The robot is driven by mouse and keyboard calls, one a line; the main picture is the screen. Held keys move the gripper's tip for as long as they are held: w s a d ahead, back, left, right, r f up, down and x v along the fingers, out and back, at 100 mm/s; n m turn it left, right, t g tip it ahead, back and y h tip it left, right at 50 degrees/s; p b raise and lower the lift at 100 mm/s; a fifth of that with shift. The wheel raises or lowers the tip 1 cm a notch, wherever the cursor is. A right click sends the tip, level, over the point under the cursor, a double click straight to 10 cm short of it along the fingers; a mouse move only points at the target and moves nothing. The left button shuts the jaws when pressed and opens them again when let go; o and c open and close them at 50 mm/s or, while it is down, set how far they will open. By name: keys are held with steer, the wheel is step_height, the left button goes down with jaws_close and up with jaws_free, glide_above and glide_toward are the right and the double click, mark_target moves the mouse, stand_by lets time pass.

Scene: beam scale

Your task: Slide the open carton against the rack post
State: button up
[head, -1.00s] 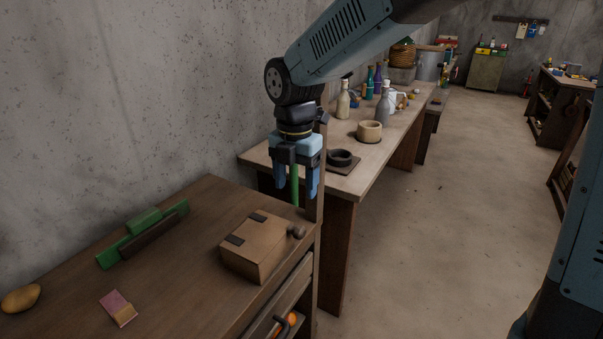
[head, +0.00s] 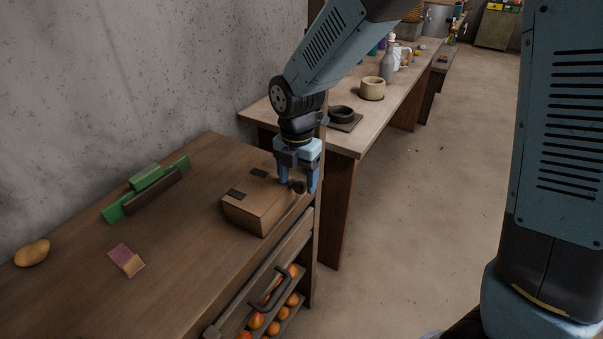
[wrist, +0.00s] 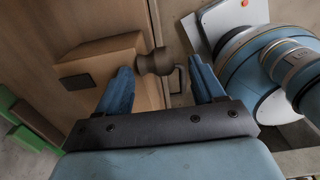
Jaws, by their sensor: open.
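A dark brown knob (head: 298,187) is beside the carton's right side. My gripper (head: 298,185) is open and low at the carton's right end. In the wrist view the knob (wrist: 155,62) lies between the open fingers, and the left finger overlaps the carton. Contact cannot be told. A wooden upright (head: 317,240), perhaps the rack post, stands at the counter's right end, partly hidden by my arm.
Below are a drawer handle (head: 270,290) and orange fruit (head: 292,300). A second table (head: 345,138) stands behind.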

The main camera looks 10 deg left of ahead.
steer(key=c, duration=1.2)
steer(key=shift+d, duration=0.2)
steer(key=shift+s+d, duration=0.3)
steer(key=shift+d, duration=0.55)
steer(key=shift+s+d, duration=0.3)
steer(key=shift+d, duration=0.55)
steer(key=shift+w+d, duration=0.6)
steer(key=shift+w, duration=0.85)
steer(key=shift+w+d, duration=0.55)
steer(key=shift+w, duration=0.9)
steer(key=shift+w+d, duration=0.6)
steer(key=shift+w, duration=0.85)
